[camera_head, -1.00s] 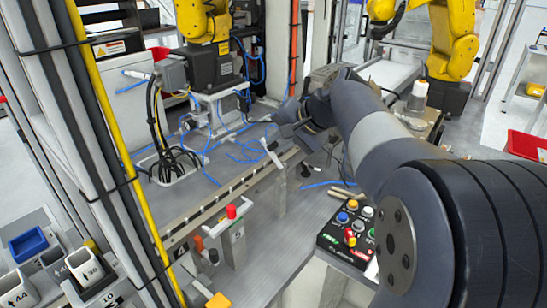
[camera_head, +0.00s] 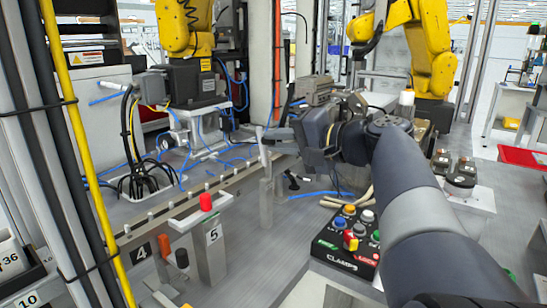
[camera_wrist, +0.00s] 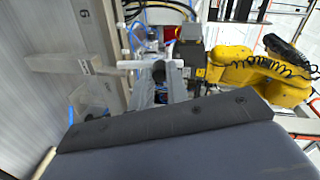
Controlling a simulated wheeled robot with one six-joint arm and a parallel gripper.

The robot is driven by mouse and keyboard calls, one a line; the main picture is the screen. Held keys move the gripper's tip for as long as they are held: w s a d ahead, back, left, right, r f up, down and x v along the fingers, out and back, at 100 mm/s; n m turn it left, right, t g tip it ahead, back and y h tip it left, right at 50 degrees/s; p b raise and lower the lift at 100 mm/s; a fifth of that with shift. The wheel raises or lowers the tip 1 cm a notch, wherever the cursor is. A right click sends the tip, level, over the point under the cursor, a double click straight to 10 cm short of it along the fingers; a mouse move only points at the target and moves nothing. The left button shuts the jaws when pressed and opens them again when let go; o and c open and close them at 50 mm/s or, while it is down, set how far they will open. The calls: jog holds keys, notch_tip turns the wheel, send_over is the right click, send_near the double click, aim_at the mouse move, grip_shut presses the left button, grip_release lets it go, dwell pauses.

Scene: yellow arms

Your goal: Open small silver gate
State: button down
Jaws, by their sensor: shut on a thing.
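The small silver gate (camera_head: 263,147) shows in the head view as a thin upright silver bar above a silver post (camera_head: 267,203), at the near edge of the rail. My gripper (camera_head: 279,133) reaches in from the right, and its dark fingers are shut at the upper part of this bar. The fingers are small in the head view, and the exact contact is hard to see.
A button box (camera_head: 345,240) lies below my arm. A post with a red knob (camera_head: 207,235) stands left of the gate. Cables and blue hoses (camera_head: 160,170) lie behind the rail. A yellow robot arm (camera_head: 432,50) stands behind at the right. Bare grey table shows around the gate post.

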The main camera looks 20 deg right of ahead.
jog(key=shift+s+d+f+t+y+b, duration=0.1)
jog(key=shift+s+f+t+y+b, duration=0.2)
jog(key=shift+b, duration=0.4)
jog(key=shift+w+r, duration=0.1)
jog(key=shift+r, duration=0.05)
jog(key=c, duration=1.4)
grip_release()
jog(key=shift+o, duration=0.2)
jog(key=p+v, duration=0.1)
jog(key=v, duration=1)
jog(key=shift+w, duration=0.1)
jog(key=b+x, duration=0.1)
jog(key=x, duration=1)
